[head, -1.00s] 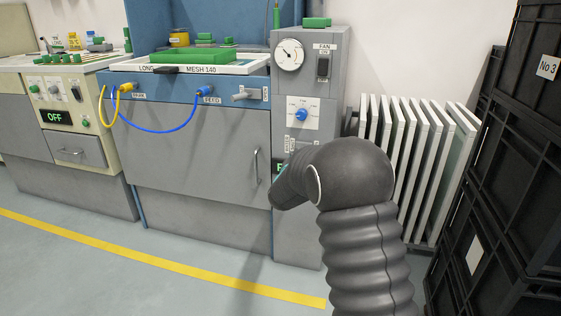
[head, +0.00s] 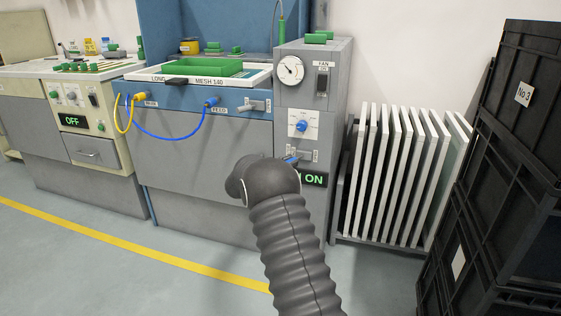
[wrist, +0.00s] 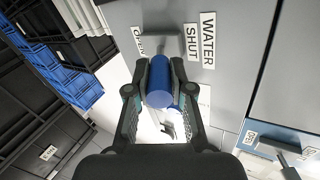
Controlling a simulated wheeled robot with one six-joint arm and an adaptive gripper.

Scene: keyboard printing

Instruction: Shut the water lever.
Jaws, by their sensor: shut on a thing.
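The water lever has a blue cylindrical grip (wrist: 160,82) on a grey arm, mounted on the grey cabinet panel. My gripper (wrist: 157,92) is shut on the blue grip, one finger on each side. In the head view the lever's blue part (head: 290,159) shows just above my arm, under the blue dial; my arm hides the gripper's fingers. I cannot tell which label the lever is set to.
A green ON display (head: 314,180) is right of my arm on the grey cabinet (head: 342,75). A rack of white panels (head: 400,180) and black crates (head: 505,130) stand to the right. A blue hose (head: 165,137) hangs at left. The floor (head: 130,285) in front is clear.

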